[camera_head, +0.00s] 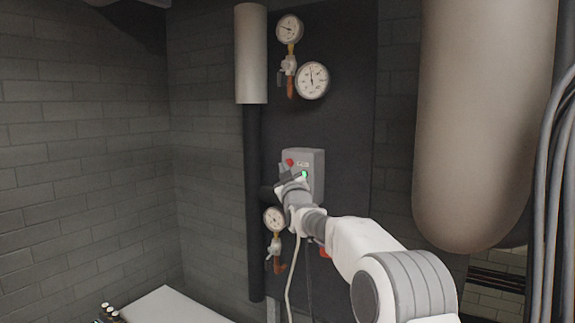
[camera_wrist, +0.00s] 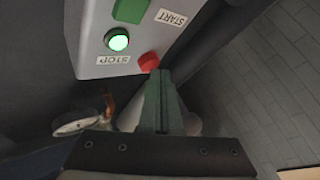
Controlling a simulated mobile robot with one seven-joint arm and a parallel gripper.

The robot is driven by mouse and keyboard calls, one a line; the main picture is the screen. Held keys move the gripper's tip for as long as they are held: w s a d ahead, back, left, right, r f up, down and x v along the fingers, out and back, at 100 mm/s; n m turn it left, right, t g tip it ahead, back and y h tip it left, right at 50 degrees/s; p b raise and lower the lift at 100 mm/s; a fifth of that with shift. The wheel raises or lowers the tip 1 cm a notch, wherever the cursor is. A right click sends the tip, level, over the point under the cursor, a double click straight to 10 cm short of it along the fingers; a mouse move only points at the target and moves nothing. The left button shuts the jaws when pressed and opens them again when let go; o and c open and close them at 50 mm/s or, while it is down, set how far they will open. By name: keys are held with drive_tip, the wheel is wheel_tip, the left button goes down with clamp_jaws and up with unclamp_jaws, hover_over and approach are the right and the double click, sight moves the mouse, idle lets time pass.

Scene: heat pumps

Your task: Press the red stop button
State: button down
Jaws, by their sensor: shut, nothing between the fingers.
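A grey control box (camera_head: 316,160) is mounted on the dark panel. Its red stop button (camera_head: 290,162) is at the box's upper left in the head view. In the wrist view the red button (camera_wrist: 148,62) sits beside an upside-down STOP label (camera_wrist: 112,60). My gripper (camera_wrist: 160,72) is shut and empty, its fingertips right at the lower right edge of the red button. I cannot tell whether they touch it. In the head view my gripper (camera_head: 284,170) is just below the red button. A green light (camera_wrist: 118,42) on the box glows.
A green button (camera_wrist: 130,10) and a START label (camera_wrist: 170,18) share the box. Pressure gauges (camera_head: 312,80) hang above it and another gauge (camera_head: 274,219) below. A dark vertical pipe (camera_head: 252,200) runs left of the box. A large tank (camera_head: 480,120) stands right.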

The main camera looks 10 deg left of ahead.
drive_tip(key=shift+w+d, duration=0.15)
drive_tip(key=shift+w, duration=0.15)
drive_tip(key=shift+s+f, duration=0.1)
drive_tip(key=shift+s, duration=0.05)
idle(0.5)
drive_tip(key=shift+s+a+b, duration=0.3)
drive_tip(key=shift+s+b, duration=0.3)
drive_tip(key=shift+b, duration=0.35)
drive_tip(key=s+b, duration=0.1)
drive_tip(key=s+a+b, duration=0.1)
drive_tip(key=s+b, duration=0.2)
drive_tip(key=shift+s+a, duration=0.3)
drive_tip(key=shift+s, duration=0.1)
